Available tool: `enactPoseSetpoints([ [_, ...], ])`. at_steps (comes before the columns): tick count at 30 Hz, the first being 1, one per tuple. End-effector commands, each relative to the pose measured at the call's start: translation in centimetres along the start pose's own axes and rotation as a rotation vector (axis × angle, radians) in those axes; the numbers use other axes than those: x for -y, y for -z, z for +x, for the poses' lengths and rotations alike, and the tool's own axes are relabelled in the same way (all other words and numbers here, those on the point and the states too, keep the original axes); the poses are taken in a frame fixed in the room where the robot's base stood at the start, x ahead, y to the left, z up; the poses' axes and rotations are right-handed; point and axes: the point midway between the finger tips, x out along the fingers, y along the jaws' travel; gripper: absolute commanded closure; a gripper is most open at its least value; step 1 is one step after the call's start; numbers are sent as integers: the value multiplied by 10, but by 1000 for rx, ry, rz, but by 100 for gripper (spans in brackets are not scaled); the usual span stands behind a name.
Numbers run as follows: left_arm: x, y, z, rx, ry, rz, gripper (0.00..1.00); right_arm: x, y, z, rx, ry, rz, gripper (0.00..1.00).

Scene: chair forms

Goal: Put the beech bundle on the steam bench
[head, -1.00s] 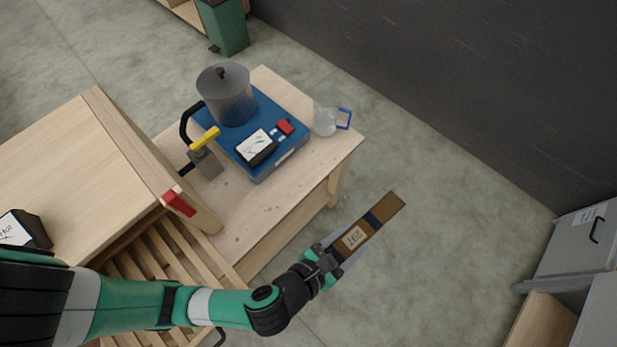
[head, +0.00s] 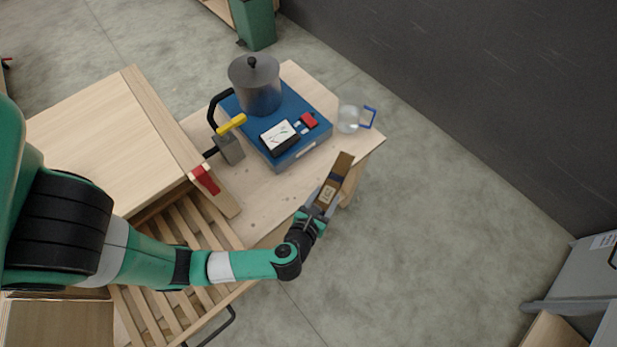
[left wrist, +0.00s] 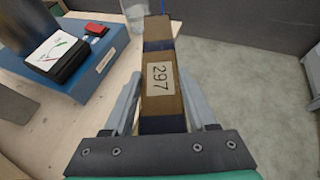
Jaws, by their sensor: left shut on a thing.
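The beech bundle is a brown wooden bundle (head: 341,170) with dark bands and a label reading 297. My left gripper (head: 323,200) is shut on it and holds it in the air at the right edge of the bench in the head view. In the left wrist view the bundle (left wrist: 161,95) stands between the two fingers (left wrist: 162,105). The steam bench appears to be the light wooden table (head: 250,192) with a blue steam unit (head: 279,150) and a grey pot (head: 255,88) on it. My right gripper is not in view.
A clear jug (head: 350,117) with a blue handle stands at the bench's far right corner. A meter (head: 278,137), a valve with a yellow lever (head: 231,124) and a slatted rack (head: 190,235) are nearby. Bare bench top shows in front of the blue unit.

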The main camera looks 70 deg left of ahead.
Motion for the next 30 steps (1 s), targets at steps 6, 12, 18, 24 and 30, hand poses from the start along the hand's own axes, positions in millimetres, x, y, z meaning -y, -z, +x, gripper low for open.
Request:
enactPoseSetpoints([
  [6, -34, 6, 33, -1, -12, -3, 100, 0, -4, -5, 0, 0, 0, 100],
  [12, -75, 14, 75, -1, -11, -4, 100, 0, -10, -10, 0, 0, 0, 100],
  [18, -97, 43, 112, 0, -4, -1, 100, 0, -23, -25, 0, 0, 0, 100],
  [24, -100, 45, 119, 2, 3, 1, 100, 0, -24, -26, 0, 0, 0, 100],
  [30, -105, 69, 134, 0, 2, 2, 100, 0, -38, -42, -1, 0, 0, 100],
])
